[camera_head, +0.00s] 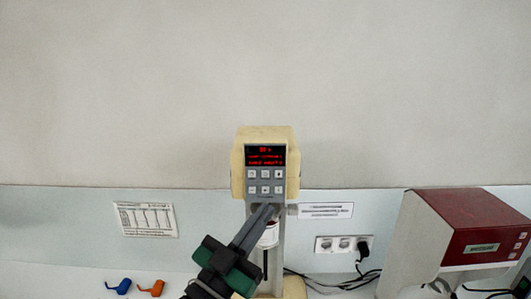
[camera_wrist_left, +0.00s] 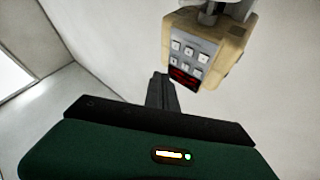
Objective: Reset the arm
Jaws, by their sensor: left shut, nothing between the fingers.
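My left gripper (camera_head: 268,209) comes up from the bottom of the head view. Its fingers are shut and empty, with the tips just below the keypad of a cream mill machine (camera_head: 240,172). I cannot tell whether the tips touch the machine. The machine has a lit red display (camera_head: 265,155) and rows of grey buttons (camera_head: 265,181). In the left wrist view, the shut fingers (camera_wrist_left: 159,80) point toward the machine (camera_wrist_left: 232,50), which appears upside down at the upper right. A white container with a red band (camera_head: 269,236) is partly hidden behind my gripper. My right gripper is out of view.
A red and white machine (camera_head: 475,232) stands at the right. Black cables (camera_head: 345,284) run beside a wall socket (camera_head: 343,244). A blue item (camera_head: 119,286) and an orange item (camera_head: 152,288) lie at the lower left. A paper chart (camera_head: 146,219) is on the wall.

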